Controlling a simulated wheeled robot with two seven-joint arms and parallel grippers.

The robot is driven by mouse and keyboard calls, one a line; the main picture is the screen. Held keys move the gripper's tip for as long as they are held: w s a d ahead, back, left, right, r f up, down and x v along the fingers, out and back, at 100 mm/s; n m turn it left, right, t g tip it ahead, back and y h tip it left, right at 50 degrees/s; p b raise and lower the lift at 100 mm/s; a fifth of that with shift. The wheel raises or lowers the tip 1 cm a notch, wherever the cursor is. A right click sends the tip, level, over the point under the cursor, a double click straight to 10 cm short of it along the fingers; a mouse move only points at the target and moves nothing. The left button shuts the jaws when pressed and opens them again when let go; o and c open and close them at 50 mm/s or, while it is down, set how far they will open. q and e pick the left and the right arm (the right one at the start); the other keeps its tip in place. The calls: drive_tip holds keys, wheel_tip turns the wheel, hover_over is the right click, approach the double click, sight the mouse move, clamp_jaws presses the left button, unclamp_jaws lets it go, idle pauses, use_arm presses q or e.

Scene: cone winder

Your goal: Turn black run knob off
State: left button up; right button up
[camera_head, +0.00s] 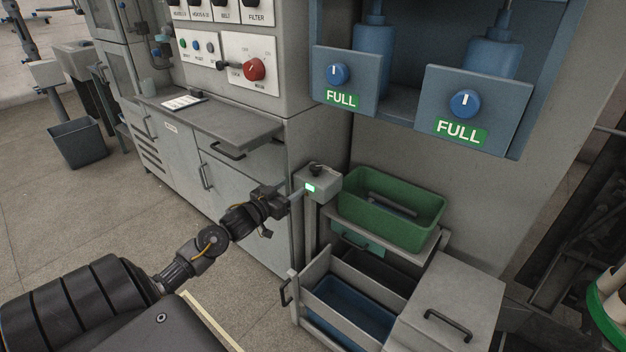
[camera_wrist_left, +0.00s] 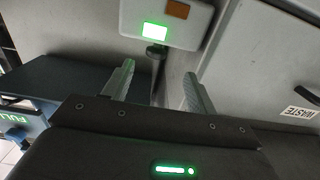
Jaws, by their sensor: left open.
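A small grey box (camera_head: 318,186) stands on a post at the middle of the head view, with a lit green window on its face. A black knob (camera_head: 318,169) sits on top of it. My left gripper (camera_head: 299,192) is close to the box's left side, slightly below the knob. In the left wrist view, which is turned over, the box (camera_wrist_left: 168,17) shows its lit green window and a dull orange window. A dark knob-like part (camera_wrist_left: 156,55) appears between the open, empty fingers (camera_wrist_left: 158,74); contact cannot be told. My right gripper is not in view.
A green bin (camera_head: 392,232) stands right of the box, above an open drawer with a blue bin (camera_head: 350,318). A machine panel with a red knob (camera_head: 254,69) and a grey worktop (camera_head: 215,122) lie behind. Blue knobs (camera_head: 465,103) hang upper right.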

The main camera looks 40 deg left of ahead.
sight(312, 170)
use_arm(q)
drive_tip(key=w, duration=0.3)
drive_tip(key=w+r, duration=0.1)
drive_tip(key=w, duration=0.2)
drive_tip(key=w+b, duration=0.1)
drive_tip(key=w, duration=0.2)
drive_tip(key=shift+w+r, duration=0.2)
drive_tip(key=shift+w, duration=0.75)
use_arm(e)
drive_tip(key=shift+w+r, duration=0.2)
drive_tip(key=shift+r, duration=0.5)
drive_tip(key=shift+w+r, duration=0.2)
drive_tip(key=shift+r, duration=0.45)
use_arm(q)
drive_tip(key=shift+c, duration=0.2)
